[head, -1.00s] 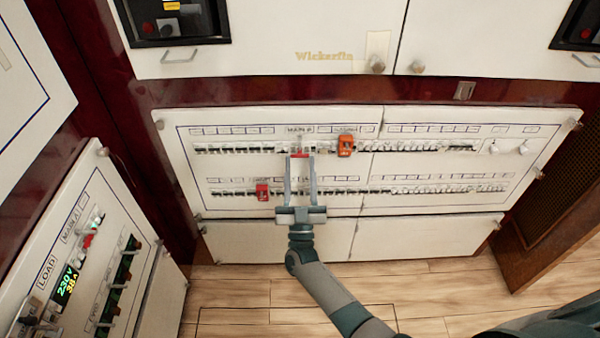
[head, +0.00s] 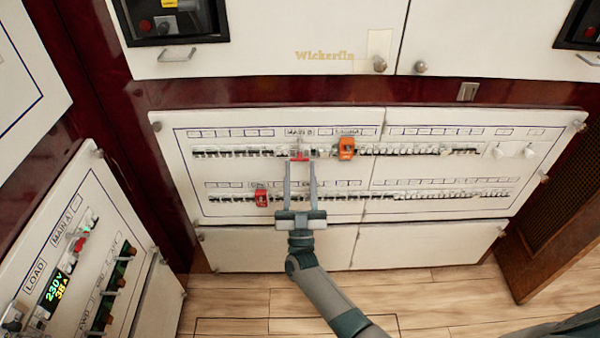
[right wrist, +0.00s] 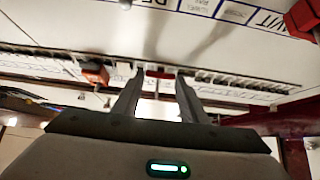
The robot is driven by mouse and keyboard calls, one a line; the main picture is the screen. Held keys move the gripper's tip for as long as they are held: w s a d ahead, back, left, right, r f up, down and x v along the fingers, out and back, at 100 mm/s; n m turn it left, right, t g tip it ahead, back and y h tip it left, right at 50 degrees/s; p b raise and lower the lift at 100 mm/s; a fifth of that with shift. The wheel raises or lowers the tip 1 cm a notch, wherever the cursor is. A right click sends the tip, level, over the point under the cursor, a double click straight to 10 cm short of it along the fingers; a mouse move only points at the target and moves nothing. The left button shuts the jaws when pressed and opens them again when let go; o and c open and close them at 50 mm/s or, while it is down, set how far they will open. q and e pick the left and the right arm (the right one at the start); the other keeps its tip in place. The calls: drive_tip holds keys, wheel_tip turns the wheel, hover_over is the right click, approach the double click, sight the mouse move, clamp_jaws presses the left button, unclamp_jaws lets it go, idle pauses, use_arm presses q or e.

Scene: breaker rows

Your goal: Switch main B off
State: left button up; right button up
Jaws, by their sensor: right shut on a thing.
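The main B breaker (head: 300,157) sits in the upper row of the lower white panel, under the MAIN B label (head: 300,132). Its red handle shows at my right fingertips. My right gripper (head: 300,161) reaches up from below and is shut on this handle. In the right wrist view the red handle (right wrist: 160,73) shows between the fingertips of the gripper (right wrist: 159,76). The fingers hide part of the breaker, and I cannot tell the handle's exact position. My left gripper is not in view.
An orange block (head: 346,148) sits on the upper row just right of main B. A red block (head: 261,198) sits on the lower row, left of my fingers. At left, another panel (head: 75,270) carries a MAIN A breaker and a lit green display.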

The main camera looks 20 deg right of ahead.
drive_tip(key=o, duration=1)
drive_tip(key=shift+o, duration=0.2)
drive_tip(key=shift+f, duration=0.1)
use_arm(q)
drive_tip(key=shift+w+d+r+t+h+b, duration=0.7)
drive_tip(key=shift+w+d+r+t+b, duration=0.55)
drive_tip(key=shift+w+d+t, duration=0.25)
use_arm(e)
drive_tip(key=v, duration=1.7)
drive_tip(key=shift+f, duration=0.15)
drive_tip(key=shift+a, duration=0.1)
